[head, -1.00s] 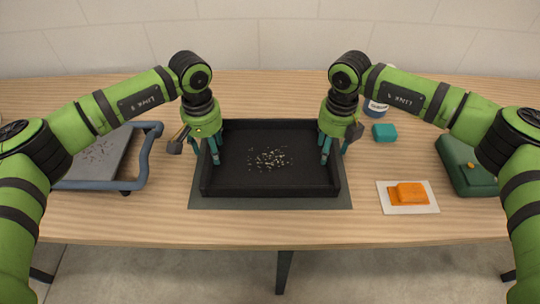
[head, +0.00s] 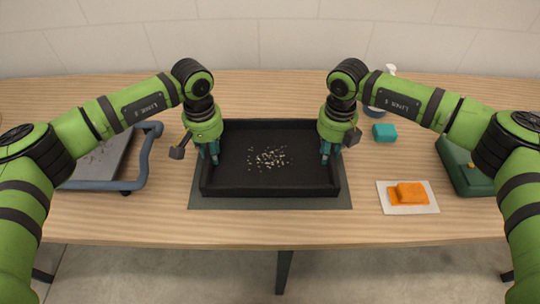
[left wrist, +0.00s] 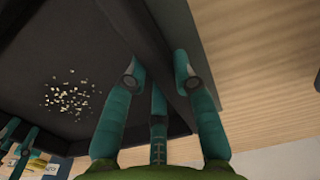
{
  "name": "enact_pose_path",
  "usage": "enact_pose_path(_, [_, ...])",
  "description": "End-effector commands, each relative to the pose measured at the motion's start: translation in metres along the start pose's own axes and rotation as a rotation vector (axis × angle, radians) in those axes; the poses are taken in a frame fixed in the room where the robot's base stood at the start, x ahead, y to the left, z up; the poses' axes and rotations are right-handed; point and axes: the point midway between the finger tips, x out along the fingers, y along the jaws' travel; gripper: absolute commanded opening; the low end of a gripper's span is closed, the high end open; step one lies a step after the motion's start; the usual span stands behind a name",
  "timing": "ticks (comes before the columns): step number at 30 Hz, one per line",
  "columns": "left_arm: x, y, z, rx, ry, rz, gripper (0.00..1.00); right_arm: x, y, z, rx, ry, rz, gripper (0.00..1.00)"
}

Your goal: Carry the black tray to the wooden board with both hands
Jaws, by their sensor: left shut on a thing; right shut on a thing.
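The black tray (head: 268,188) is a shallow rectangular box with pale crumbs on its floor. It looks level and sits over a dark grey mat (head: 270,203). My left gripper (head: 211,155) is shut on the tray's left wall. In the left wrist view its fingers (left wrist: 158,72) straddle the tray's wall (left wrist: 150,50), one inside and one outside. My right gripper (head: 330,155) is shut on the tray's right wall. The two grippers face each other across the tray. I cannot make out a wooden board apart from the wooden table top (head: 265,225).
A grey platform with a blue frame (head: 143,160) stands at the left. A bottle (head: 388,83) is partly behind my right arm.

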Motion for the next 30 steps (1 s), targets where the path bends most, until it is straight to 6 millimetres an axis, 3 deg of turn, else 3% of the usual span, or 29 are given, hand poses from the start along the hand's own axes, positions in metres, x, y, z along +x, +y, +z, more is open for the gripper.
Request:
enact_pose_path(19, [-0.047, 0.000, -0.001, 0.000, 0.003, 0.002, 0.00, -0.047, 0.000, 0.001, 0.000, -0.002, 0.001, 0.00])
enact_pose_path(30, [-0.051, 0.000, -0.001, 0.000, 0.003, 0.002, 0.00, -0.051, 0.000, 0.001, 0.000, -0.002, 0.001, 0.00])
